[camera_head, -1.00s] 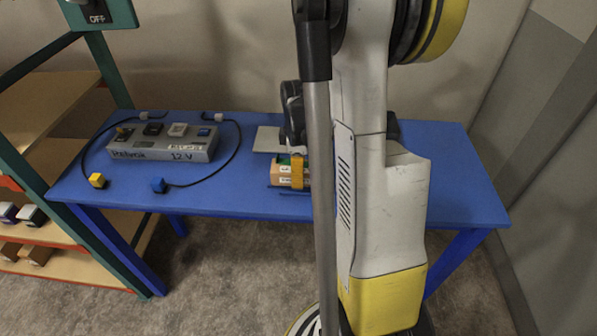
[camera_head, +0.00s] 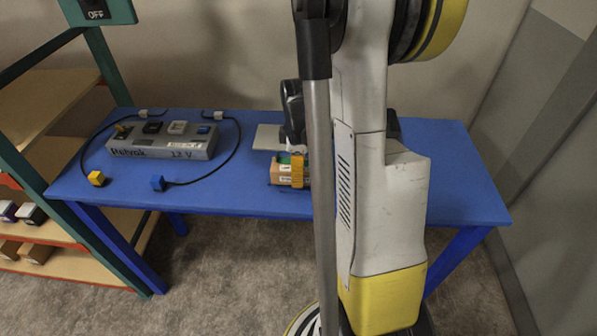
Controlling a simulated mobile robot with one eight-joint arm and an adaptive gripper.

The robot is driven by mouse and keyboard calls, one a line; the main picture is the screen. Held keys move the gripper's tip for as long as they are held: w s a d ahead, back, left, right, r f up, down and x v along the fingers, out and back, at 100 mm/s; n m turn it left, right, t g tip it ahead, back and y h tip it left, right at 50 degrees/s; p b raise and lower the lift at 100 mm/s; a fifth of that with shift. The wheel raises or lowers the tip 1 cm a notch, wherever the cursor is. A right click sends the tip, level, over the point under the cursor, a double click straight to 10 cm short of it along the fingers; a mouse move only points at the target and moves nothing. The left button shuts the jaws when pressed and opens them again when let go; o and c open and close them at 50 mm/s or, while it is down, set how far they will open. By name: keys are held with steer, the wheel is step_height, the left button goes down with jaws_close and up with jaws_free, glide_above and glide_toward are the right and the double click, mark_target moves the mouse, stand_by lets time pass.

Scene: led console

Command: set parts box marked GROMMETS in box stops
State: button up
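A small brown parts box (camera_head: 281,178) with white labels is on or just above the blue table, left of my arm. The label text is too small to read, so I cannot tell if it says GROMMETS. A yellow finger of my gripper (camera_head: 298,170) lies across the box's right part; the other finger is hidden behind my arm. I cannot tell whether the gripper is closed on the box. Something green shows at the top of the box. The box stops cannot be made out; my arm hides much of the table there.
A grey console (camera_head: 165,141) marked 12 V stands on the left of the blue table (camera_head: 240,201), with cables to a yellow plug (camera_head: 96,178) and a blue plug (camera_head: 158,183). A grey plate (camera_head: 268,137) lies behind the box. A green-framed shelf (camera_head: 60,212) stands at left.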

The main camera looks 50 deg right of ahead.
steer(key=shift+f+b, duration=0.7)
steer(key=shift+f, duration=0.05)
stand_by(0.5)
steer(key=o, duration=1.4)
step_height(320, 180, up, 12)
steer(key=shift+r, duration=0.1)
